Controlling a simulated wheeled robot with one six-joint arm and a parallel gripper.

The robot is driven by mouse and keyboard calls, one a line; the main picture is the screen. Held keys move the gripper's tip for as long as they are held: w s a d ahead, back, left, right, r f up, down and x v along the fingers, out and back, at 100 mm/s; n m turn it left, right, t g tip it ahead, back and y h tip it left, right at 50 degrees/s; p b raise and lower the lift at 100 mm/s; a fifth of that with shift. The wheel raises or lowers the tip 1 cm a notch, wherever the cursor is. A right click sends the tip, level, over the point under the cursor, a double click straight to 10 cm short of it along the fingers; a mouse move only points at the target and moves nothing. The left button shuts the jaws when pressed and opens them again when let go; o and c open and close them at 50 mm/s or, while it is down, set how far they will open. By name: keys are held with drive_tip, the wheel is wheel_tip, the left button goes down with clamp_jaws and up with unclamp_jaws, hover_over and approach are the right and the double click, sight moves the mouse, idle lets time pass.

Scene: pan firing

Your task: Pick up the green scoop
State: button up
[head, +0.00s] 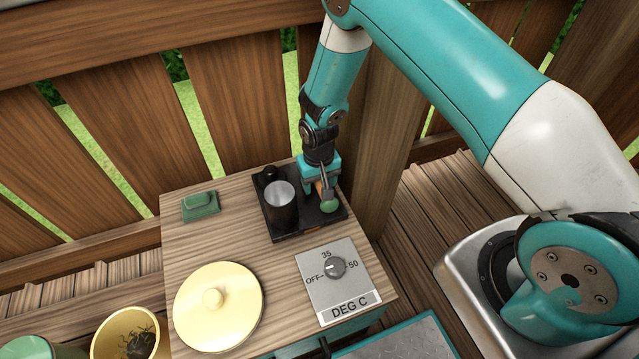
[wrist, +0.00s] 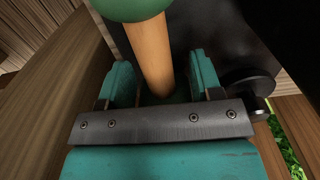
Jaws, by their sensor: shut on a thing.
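The green scoop (head: 329,206) is at the right side of a black tray (head: 286,229) on the wooden table. In the head view its green end points toward the camera, and part of its wooden handle shows beside my gripper (head: 322,188). In the wrist view the tan handle (wrist: 153,55) runs between the two teal fingers of my gripper (wrist: 153,88), with the scoop's green end (wrist: 130,8) at the top edge. My gripper is shut on the handle. I cannot tell whether the scoop touches the tray.
A dark cup (head: 281,208) stands on the tray left of the scoop. A green block (head: 200,206), a cream lid (head: 218,306) and a dial panel (head: 338,280) are on the table (head: 232,241). A wooden fence (head: 238,95) and post stand close behind.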

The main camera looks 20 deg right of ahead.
wheel_tip(320, 180, up, 19)
drive_tip(key=p, duration=0.2)
drive_tip(key=shift+f, duration=0.15)
